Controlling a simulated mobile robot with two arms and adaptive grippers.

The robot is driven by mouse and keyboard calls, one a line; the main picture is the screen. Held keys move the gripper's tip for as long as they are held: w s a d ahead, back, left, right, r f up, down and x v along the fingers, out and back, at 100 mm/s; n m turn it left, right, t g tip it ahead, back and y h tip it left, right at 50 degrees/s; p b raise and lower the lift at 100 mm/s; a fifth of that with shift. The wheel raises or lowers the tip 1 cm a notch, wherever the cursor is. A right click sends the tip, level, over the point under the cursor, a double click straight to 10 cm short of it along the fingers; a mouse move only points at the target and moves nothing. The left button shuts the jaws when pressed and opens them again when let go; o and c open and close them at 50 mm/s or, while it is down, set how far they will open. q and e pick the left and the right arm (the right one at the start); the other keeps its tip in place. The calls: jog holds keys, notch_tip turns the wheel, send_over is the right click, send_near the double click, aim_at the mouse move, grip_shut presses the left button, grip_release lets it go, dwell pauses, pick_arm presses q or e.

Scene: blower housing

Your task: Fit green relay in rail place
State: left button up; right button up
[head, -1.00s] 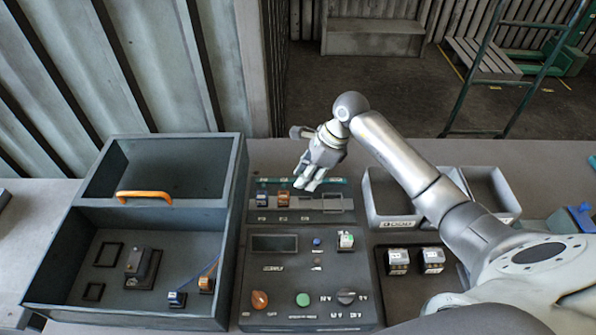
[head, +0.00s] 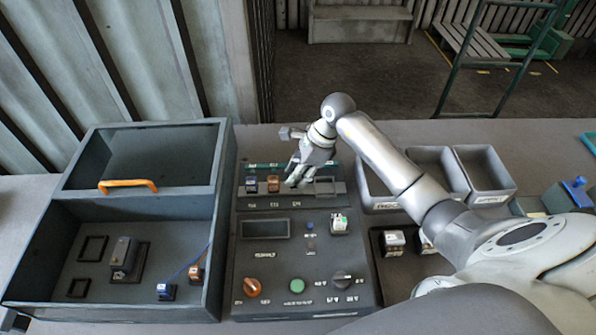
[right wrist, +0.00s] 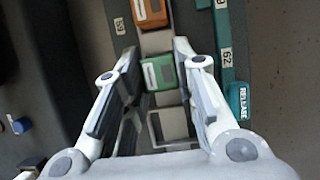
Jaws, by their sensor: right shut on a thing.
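The green relay (right wrist: 158,73) shows between the fingertips of my right gripper (right wrist: 156,58) in the right wrist view. The gripper is shut on it, at the rail just beside an orange relay (right wrist: 150,14). Whether the green relay is seated cannot be told. In the head view my right gripper (head: 295,182) is at the grey rail (head: 325,187), right of the orange relay (head: 273,183) and a blue relay (head: 251,184). The fingers hide the green relay there. The rail right of the gripper is empty. My left gripper is not in view.
A dark box (head: 212,260) stands left. Grey bins (head: 482,172) and white-topped relays (head: 394,240) are on the right. A teal strip (right wrist: 225,45) runs along the rail.

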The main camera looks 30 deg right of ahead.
jog(key=shift+f+b, duration=0.2)
jog(key=shift+b, duration=0.25)
dwell(0.7)
jog(key=shift+f+b, duration=0.2)
jog(key=shift+b, duration=0.1)
dwell(0.4)
jog(key=shift+f+b, duration=0.7)
jog(key=o, duration=0.9)
jog(key=v, duration=1.2)
jog(key=shift+r, duration=0.1)
